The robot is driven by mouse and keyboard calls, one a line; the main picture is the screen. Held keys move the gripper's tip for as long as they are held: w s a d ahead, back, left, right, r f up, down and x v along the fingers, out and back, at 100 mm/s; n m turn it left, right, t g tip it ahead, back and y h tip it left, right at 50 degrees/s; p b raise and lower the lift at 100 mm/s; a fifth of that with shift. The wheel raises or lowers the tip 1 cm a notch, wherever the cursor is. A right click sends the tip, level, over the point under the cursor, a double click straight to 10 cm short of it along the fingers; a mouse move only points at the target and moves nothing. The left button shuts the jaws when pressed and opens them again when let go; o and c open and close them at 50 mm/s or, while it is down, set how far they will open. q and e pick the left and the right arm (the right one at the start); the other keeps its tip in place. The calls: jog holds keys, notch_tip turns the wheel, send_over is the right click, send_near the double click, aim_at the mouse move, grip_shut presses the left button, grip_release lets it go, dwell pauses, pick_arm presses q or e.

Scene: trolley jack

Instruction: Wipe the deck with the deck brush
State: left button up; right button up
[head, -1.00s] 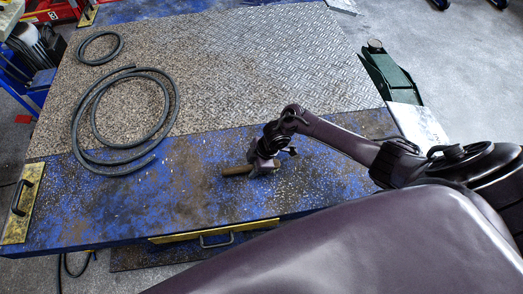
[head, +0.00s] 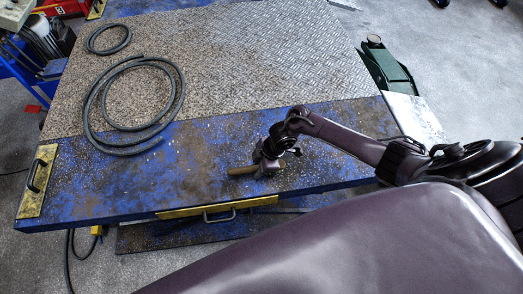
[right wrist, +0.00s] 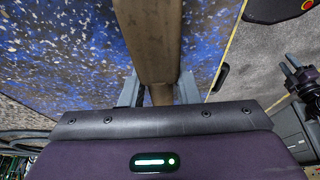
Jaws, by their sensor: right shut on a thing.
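The deck (head: 205,150) is a blue, worn, speckled surface with a metal tread plate (head: 225,60) behind its blue front strip. My right gripper (head: 268,163) is over the front strip, near the front edge. It is shut on the deck brush (head: 243,171), of which a brown wooden bar shows, pointing left. In the right wrist view, the brush (right wrist: 150,40) sits between the two grey fingers of the gripper (right wrist: 160,95), with the speckled blue deck behind it. I cannot see bristles or tell whether the brush touches the deck. My left gripper is not in view.
A large coiled black hose (head: 135,108) and a smaller coil (head: 108,39) lie on the left of the deck. A yellow plate with a handle (head: 38,178) is at the left front corner. A green jack (head: 385,62) stands beyond the right edge. The tread plate's middle is clear.

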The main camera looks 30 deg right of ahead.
jog(key=r+p, duration=0.1)
jog(key=r, duration=0.1)
jog(key=w+r+p, duration=0.1)
jog(key=r, duration=0.1)
jog(key=shift+d+p, duration=0.15)
jog(key=shift+p, duration=0.2)
jog(key=shift+s+r+p, duration=0.2)
jog(key=shift+r+p, duration=0.75)
jog(key=shift+r, duration=0.5)
